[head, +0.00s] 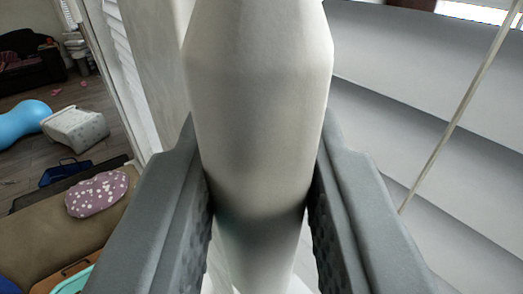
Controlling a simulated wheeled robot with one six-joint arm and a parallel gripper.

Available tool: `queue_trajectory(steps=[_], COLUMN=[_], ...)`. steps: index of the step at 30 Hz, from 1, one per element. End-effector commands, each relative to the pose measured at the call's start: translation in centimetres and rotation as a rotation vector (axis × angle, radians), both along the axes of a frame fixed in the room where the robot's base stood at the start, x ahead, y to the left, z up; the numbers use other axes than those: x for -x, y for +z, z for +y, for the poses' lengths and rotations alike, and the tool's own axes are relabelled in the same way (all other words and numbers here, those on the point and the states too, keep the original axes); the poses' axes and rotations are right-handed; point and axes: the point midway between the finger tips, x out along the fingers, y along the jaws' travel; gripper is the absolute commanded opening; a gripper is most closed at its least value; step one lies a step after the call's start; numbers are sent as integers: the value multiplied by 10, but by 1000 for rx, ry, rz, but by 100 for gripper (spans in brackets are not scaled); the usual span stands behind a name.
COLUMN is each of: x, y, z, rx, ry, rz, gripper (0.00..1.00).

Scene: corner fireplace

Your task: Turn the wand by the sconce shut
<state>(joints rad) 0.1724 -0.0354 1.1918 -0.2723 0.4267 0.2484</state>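A thick pale off-white rod, which looks like the wand (262,90), runs from the top of the view down between the fingers of my gripper (262,205). The two grey fingers stand on either side and press against it. Its lower end narrows toward the bottom edge. White blind slats (400,120) lie behind it on the right, seen very close. No sconce can be made out.
A thin cord (462,108) hangs in front of the slats at right. Below left are a tan surface (50,232) with a spotted purple cushion (97,194), a whitish box-like item (75,129), a blue rounded object (22,120) and a dark sofa (28,65).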

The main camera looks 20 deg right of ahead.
Motion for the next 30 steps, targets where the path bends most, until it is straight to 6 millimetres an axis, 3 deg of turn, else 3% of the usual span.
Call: queue_trajectory(steps=[30], x=[0], y=[0], z=[-1], rx=[-2], ry=[365], rz=[2], gripper=[1])
